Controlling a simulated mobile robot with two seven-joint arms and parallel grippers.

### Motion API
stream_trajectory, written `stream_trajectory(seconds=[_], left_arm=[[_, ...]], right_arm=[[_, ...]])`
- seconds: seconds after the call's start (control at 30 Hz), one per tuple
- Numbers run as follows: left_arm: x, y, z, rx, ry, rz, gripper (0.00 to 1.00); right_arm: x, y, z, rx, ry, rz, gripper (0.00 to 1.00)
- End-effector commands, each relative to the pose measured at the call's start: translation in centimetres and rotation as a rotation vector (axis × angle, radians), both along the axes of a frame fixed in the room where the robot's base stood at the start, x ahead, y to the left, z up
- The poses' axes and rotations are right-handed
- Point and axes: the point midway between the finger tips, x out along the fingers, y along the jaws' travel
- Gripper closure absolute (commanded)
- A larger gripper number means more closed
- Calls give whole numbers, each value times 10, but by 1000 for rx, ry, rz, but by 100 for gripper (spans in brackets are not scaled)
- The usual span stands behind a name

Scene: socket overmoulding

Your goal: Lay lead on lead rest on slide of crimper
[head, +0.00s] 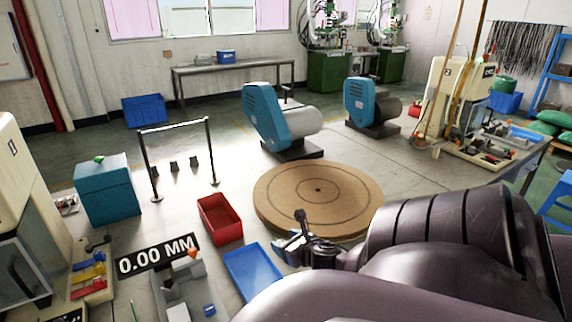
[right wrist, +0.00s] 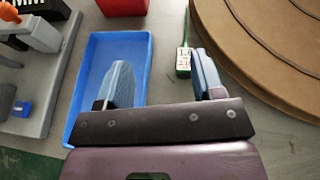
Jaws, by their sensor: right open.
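My right gripper (head: 290,246) is over the bench between the blue tray and the round wooden disc. The fixture also shows at the left of the right wrist view (right wrist: 40,123). I cannot make out a lead or a lead rest. My left gripper is not in view.
A blue tray (head: 252,272) and a red bin (head: 220,220) stand left of the wooden disc (head: 285,187). A small green-and-white item (right wrist: 184,60) lies between tray and disc. A 0.00 MM display (head: 155,254) stands by the fixture. My right arm covers the lower right.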

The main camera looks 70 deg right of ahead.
Motion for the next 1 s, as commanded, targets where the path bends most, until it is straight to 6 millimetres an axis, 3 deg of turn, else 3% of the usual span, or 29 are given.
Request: stream_trajectory(seconds=[0.13,0.3,0.67,1.0], left_arm=[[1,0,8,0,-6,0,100],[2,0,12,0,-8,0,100],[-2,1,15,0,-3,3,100],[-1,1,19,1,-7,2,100]], right_arm=[[28,12,16,-24,40,118,38],[42,21,21,166,30,105,38],[41,21,19,637,-43,-132,38],[28,10,16,1052,-176,-463,38]])
